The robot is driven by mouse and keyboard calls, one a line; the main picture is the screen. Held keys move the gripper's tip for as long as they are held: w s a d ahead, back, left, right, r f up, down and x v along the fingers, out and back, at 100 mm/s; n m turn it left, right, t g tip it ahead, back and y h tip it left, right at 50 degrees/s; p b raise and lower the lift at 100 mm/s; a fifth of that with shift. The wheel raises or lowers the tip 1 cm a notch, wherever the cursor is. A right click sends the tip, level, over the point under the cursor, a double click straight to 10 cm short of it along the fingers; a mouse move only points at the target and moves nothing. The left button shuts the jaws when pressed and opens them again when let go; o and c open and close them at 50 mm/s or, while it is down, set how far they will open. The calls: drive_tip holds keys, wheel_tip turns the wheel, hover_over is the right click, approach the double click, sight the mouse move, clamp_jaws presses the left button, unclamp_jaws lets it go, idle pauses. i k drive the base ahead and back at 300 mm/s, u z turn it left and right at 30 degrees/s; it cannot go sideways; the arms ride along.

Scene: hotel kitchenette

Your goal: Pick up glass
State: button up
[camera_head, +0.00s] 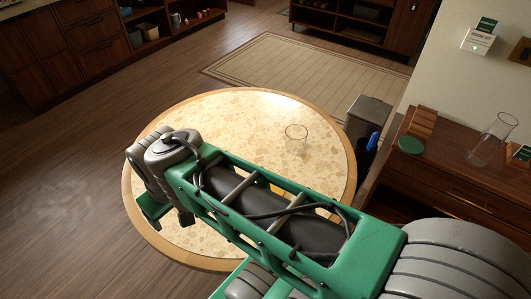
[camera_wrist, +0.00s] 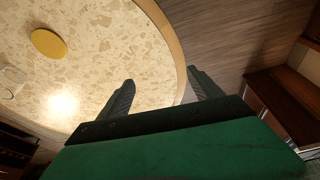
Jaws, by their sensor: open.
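A clear glass (camera_head: 296,138) stands upright on the round table (camera_head: 225,105), right of the table's middle in the head view. In the wrist view a faint clear shape at the left edge looks like the same glass (camera_wrist: 10,84), partly cut off. My gripper (camera_wrist: 163,88) is open and empty, its two dark fingers apart over the table's rim in the wrist view. The glass is well to the left of the fingers there, not between them. In the head view my arm crosses the front of the table and hides part of it.
A yellow disc (camera_wrist: 48,43) lies on the table. A dark bin (camera_head: 369,117) stands close to the table's right edge. A wooden cabinet (camera_head: 460,180) at right bears a tall clear vessel (camera_head: 492,140) and a green disc (camera_head: 410,145). Floor is free at left.

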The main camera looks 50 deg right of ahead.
sight(296, 134)
drive_tip(key=u, duration=0.1)
drive_tip(key=k, duration=0.35)
drive_tip(key=z, duration=0.5)
drive_tip(key=i, duration=0.4)
drive_tip(key=u, duration=0.45)
drive_tip(key=k, duration=0.7)
drive_tip(key=z, duration=0.5)
drive_tip(key=i, duration=0.35)
